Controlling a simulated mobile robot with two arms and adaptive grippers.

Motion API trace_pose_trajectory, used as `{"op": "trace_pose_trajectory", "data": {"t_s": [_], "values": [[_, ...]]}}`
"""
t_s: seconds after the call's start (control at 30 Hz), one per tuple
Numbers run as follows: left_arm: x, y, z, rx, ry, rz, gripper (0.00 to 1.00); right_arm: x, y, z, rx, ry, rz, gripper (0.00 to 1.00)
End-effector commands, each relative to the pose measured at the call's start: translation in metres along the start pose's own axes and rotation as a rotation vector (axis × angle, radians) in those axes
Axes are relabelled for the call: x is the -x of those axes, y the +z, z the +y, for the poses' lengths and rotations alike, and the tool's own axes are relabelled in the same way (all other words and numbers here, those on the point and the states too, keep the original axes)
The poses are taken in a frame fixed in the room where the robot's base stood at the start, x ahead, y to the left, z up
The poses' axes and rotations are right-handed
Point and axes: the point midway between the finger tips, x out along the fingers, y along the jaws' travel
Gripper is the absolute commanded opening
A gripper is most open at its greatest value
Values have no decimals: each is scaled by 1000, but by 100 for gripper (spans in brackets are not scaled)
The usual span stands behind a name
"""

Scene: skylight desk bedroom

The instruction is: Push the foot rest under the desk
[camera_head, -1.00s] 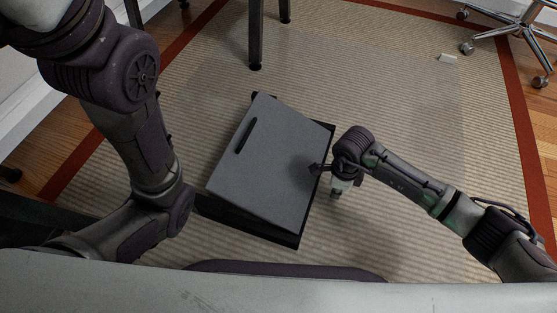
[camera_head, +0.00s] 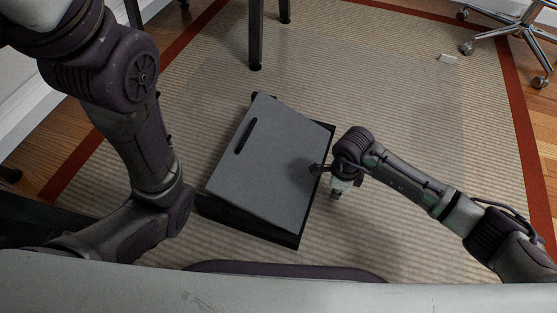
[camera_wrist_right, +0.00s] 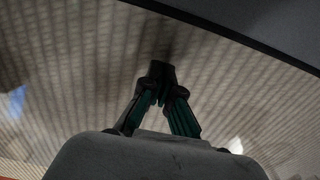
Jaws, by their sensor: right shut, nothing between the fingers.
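The foot rest (camera_head: 275,165) is a grey tilted plate with a dark slot, set on a black base. It lies askew on the rug in the middle of the head view. My right gripper (camera_head: 317,169) is shut and empty at the foot rest's right edge, low over the rug; whether it touches is unclear. In the right wrist view its fingertips (camera_wrist_right: 160,72) are together, and the foot rest's dark edge (camera_wrist_right: 275,28) crosses the upper right. A dark leg (camera_head: 256,38), likely the desk's, stands beyond the foot rest; no desk top is clearly visible. My left gripper is out of view.
A striped beige rug (camera_head: 400,105) with a red border covers the floor. A wheeled chair base (camera_head: 510,30) stands at the far right, with a small pale object (camera_head: 447,58) near it. Rug is clear between the foot rest and the dark leg.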

Motion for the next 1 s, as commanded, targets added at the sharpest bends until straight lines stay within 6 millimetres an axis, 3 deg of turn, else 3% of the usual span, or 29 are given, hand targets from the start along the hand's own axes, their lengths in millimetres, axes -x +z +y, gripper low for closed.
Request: {"op": "trace_pose_trajectory", "data": {"t_s": [1.0], "values": [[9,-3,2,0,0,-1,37,-16,0,0,0,0,0,0]]}}
